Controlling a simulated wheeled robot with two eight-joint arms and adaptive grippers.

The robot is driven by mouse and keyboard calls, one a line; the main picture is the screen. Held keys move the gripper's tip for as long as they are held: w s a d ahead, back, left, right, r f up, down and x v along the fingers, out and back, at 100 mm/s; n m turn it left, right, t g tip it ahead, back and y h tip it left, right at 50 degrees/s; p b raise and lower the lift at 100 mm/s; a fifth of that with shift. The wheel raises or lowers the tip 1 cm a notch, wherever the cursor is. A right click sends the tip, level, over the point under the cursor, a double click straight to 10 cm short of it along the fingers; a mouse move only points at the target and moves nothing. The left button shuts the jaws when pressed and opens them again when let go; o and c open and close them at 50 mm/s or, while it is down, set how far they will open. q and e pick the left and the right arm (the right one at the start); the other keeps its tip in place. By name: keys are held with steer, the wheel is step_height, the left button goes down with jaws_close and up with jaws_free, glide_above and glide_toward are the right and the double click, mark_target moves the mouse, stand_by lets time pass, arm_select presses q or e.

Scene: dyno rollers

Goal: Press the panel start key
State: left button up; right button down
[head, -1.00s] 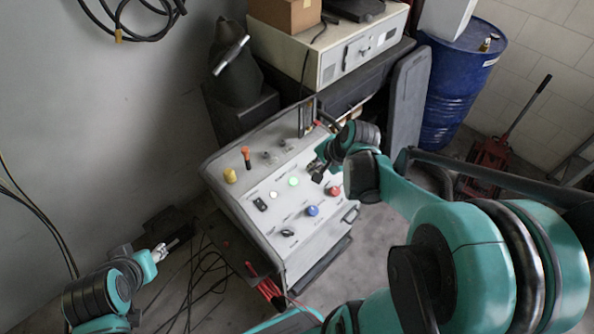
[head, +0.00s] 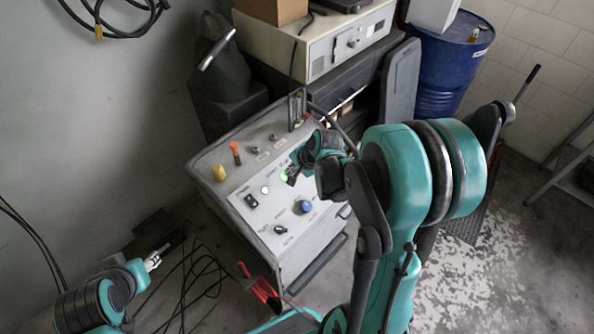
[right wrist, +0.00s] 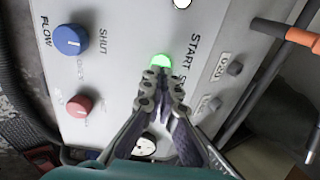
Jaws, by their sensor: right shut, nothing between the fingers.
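The start key is a lit green button (right wrist: 160,61) beside the word START on the light grey panel (right wrist: 120,30). It also shows in the head view (head: 284,177), partly covered by my right gripper (head: 291,176). In the right wrist view my right gripper (right wrist: 162,82) is shut and empty, its tips right at the near edge of the green button. I cannot tell whether they touch it. My left gripper (head: 153,261) is at the lower left, away from the panel; its fingers are too small to read.
A blue FLOW knob (right wrist: 70,40), a red knob (right wrist: 79,106) and a white button (right wrist: 182,3) surround the key. An orange-handled lever (head: 236,152) and a yellow knob (head: 219,173) stand on the panel's left. A blue drum (head: 452,60) stands behind.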

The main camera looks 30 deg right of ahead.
steer(key=shift+x, duration=1.15)
